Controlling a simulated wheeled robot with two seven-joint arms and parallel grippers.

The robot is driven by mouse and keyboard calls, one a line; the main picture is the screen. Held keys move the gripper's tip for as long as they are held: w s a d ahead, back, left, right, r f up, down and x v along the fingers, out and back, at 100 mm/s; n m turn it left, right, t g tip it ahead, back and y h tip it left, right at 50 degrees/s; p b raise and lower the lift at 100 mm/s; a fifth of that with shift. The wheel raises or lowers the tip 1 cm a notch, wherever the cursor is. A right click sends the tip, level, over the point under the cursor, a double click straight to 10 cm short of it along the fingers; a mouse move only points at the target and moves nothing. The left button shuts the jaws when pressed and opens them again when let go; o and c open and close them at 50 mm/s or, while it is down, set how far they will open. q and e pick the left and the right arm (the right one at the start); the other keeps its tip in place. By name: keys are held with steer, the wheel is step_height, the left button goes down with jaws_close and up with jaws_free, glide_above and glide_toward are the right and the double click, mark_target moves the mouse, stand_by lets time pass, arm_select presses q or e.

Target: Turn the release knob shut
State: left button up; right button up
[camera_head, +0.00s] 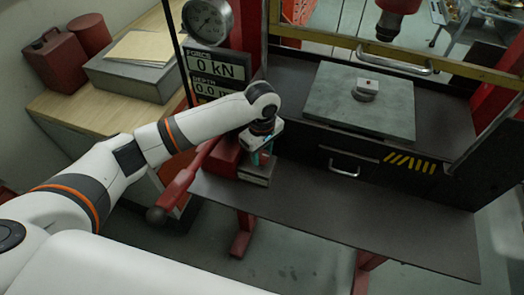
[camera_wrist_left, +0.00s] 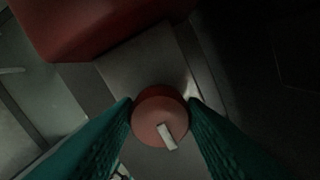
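The release knob (camera_wrist_left: 158,118) is a round red knob with a white pointer bar, seen face-on in the left wrist view. The bar tilts, running from the knob's middle down and slightly right. The two teal fingertips of my left gripper (camera_wrist_left: 160,103) sit against the knob's left and right sides, with no clear gap. In the head view my left gripper (camera_head: 262,150) points down at the small block (camera_head: 255,174) beside the red pump body; the knob is hidden there. My right gripper is in neither view.
A red lever (camera_head: 182,187) with a dark ball end slopes beside my left arm. The press's gauge (camera_head: 207,20) and force display (camera_head: 218,66) stand behind. A grey plate (camera_head: 350,115) with a small part (camera_head: 366,90) lies right. The dark front shelf (camera_head: 340,215) is clear.

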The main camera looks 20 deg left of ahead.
arm_select(q)
steer(key=shift+m, duration=0.3)
steer(key=m, duration=0.4)
steer(key=shift+r, duration=0.1)
steer(key=m, duration=0.5)
steer(key=shift+w+d, duration=0.1)
steer(key=m, duration=0.4)
steer(key=shift+m, duration=2.1)
steer(key=shift+r, duration=0.1)
steer(key=o, duration=0.8)
steer(key=shift+c, duration=0.2)
steer(key=shift+o, duration=1.1)
